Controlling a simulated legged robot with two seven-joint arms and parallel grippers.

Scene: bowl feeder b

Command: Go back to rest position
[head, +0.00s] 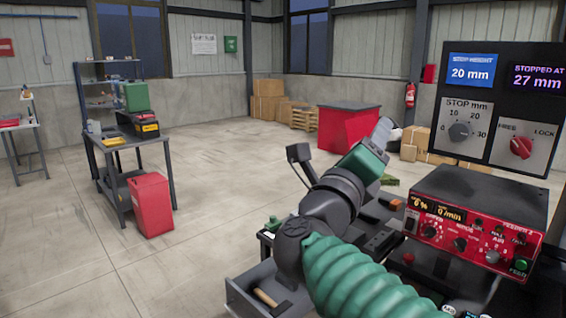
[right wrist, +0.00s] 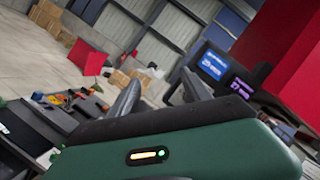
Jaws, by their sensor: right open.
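My right arm, with a green ribbed sleeve, rises from the bottom of the head view over the bench. Its green right gripper (head: 383,130) points up and away, in front of the red cabinet. In the right wrist view the two dark fingers of the right gripper (right wrist: 160,82) stand apart, with nothing seen between them. My left gripper is in neither view.
A red feeder control box (head: 455,235) stands right of my arm. Above it a dark panel (head: 492,131) reads step height 20 mm, stopped at 27 mm. A grey tray (head: 240,295) holds a wooden-handled tool. Open floor (head: 215,195) lies left.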

